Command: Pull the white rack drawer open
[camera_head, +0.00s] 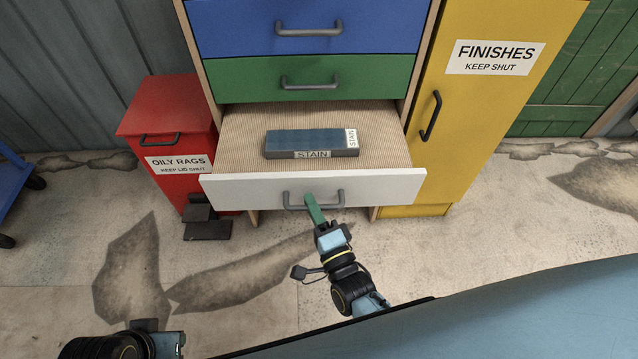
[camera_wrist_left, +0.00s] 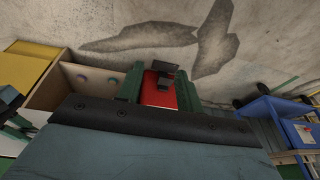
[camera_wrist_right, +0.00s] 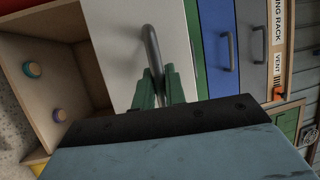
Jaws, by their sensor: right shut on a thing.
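The white drawer (camera_head: 248,188) of the rack stands pulled out, its inside showing behind the white front. A dark blue slab labelled STAIN (camera_head: 308,142) lies in it. My right gripper (camera_head: 312,204) is shut on the grey bar handle (camera_head: 338,199) of the white drawer. In the right wrist view the green fingers (camera_wrist_right: 158,84) close on the handle (camera_wrist_right: 151,42) beside the white front (camera_wrist_right: 114,45). My left gripper (camera_wrist_left: 160,88) has its green fingers apart with nothing between them; a red bin shows beyond. In the head view only part of the left arm shows at bottom left.
The red OILY RAGS bin (camera_head: 168,122) stands left of the rack, with a dark pedal (camera_head: 207,229) at its foot. The yellow FINISHES cabinet (camera_head: 470,120) stands right. Blue (camera_head: 250,30) and green (camera_head: 245,80) drawers above are shut. The floor in front is clear.

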